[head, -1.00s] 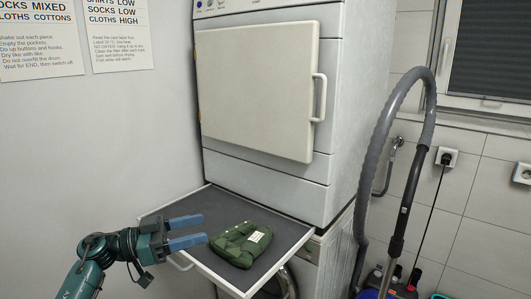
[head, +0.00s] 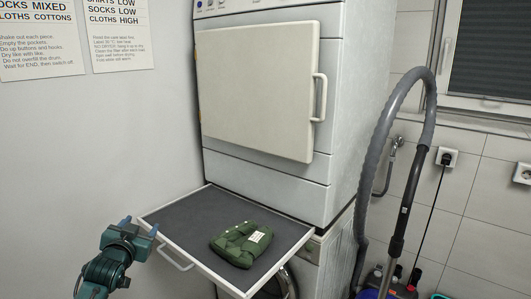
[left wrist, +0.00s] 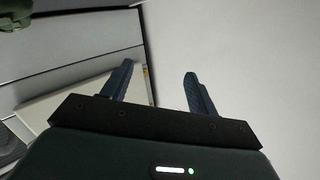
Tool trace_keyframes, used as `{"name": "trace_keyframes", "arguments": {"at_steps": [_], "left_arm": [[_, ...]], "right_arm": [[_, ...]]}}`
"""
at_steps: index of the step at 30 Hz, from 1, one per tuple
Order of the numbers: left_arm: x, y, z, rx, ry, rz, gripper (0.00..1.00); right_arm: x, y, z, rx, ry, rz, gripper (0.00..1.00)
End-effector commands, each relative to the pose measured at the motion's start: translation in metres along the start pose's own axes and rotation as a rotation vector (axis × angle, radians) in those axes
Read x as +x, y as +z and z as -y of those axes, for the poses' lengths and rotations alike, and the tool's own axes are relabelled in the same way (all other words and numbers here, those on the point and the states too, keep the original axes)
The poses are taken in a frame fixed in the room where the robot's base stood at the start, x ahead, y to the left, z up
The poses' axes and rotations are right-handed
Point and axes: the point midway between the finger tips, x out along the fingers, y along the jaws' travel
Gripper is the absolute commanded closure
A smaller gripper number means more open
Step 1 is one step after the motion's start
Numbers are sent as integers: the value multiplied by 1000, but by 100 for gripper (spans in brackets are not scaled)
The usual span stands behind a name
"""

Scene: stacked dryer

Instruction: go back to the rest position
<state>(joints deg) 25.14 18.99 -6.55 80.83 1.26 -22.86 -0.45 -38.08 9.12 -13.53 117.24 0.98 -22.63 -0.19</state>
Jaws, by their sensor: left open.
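My left gripper (head: 140,227) is at the left edge of the pull-out shelf in the head view, pointing away from me toward the wall. In the left wrist view its two blue fingers (left wrist: 158,88) stand apart with nothing between them. A folded dark green garment (head: 240,243) with a pale label lies on the grey shelf (head: 190,214), clear of the gripper. A bit of green shows at the top left corner of the left wrist view. My right gripper is not in view.
The stacked dryer (head: 258,90) has its door shut above the shelf. A shelf handle (head: 176,259) sticks out at the front left. A grey vacuum hose (head: 372,165) stands at the right. The wall (head: 90,140) at the left carries two paper notices.

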Motion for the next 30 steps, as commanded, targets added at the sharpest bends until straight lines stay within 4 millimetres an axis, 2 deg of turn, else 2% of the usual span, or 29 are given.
{"name": "trace_keyframes", "arguments": {"at_steps": [1,5,8,11,15,18,22,25,30], "left_arm": [[-11,17,-16,-1,25,17,41],[-44,59,-58,-8,91,64,41],[-80,95,-96,-21,153,111,41],[-130,131,-136,-48,222,168,41],[-214,171,-186,-105,315,256,41],[-269,186,-211,-152,364,313,41],[-322,193,-229,-201,403,370,41],[-345,194,-236,-224,418,395,41],[-356,194,-239,-237,425,409,41]], "right_arm": [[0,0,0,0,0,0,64],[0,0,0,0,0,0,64],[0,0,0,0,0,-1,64],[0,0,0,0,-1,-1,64],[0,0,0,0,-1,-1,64],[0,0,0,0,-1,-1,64],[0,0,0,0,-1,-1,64],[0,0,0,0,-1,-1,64],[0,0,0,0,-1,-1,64]]}}
